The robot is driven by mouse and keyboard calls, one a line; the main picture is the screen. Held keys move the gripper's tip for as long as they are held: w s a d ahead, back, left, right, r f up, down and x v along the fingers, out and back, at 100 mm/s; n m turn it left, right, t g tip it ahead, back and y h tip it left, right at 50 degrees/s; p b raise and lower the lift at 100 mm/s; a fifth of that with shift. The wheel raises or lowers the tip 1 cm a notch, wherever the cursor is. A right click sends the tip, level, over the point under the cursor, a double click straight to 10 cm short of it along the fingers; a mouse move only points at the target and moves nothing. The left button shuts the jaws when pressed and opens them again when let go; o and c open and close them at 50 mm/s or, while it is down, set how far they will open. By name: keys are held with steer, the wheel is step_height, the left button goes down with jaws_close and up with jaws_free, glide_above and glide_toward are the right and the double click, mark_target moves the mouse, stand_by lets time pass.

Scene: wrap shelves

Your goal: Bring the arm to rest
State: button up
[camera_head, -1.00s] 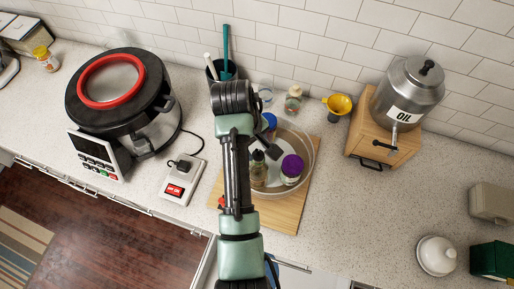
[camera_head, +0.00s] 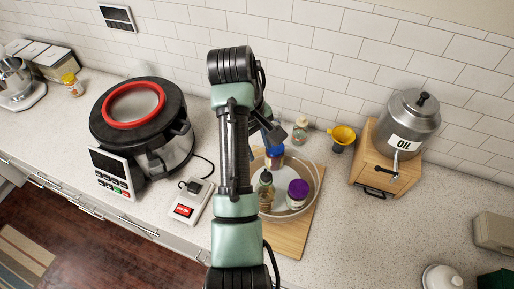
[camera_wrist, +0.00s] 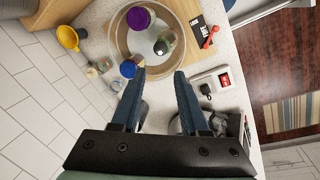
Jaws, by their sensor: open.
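My arm rises through the middle of the head view and hides part of the counter behind it. My gripper (camera_wrist: 160,78) shows in the wrist view with its two blue fingers apart and nothing between them. In the head view its dark tip (camera_head: 276,133) pokes out right of the arm, above the clear round tub (camera_head: 314,190). The tub holds a purple-lidded jar (camera_head: 297,193), a blue-lidded jar (camera_head: 275,156) and a dark-capped bottle (camera_head: 266,188). My gripper appears apart from them.
The tub stands on a wooden board (camera_head: 290,238). A large red-ringed cooker (camera_head: 140,130) and a red-switch box (camera_head: 192,203) are at left. A yellow funnel (camera_head: 343,136) and an oil dispenser (camera_head: 408,118) on a wooden box are at right. The right counter is mostly clear.

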stand_by(0.3)
steer(key=w+r+m+t+b, duration=0.2)
steer(key=w+r+t+b, duration=0.4)
steer(key=w+t+b, duration=0.15)
step_height(320, 180, up, 11)
steer(key=d+m+t+y+b, duration=0.1)
steer(key=m+t+b, duration=0.1)
steer(key=t+b, duration=0.35)
steer(key=s+r+m+t+b, duration=0.3)
steer(key=s+r+t+b, duration=0.1)
steer(key=s+r+t, duration=0.9)
steer(key=s+r, duration=0.4)
steer(key=s, duration=0.3)
steer(key=shift+d+r+y, duration=0.15)
steer(key=shift+d+y, duration=0.25)
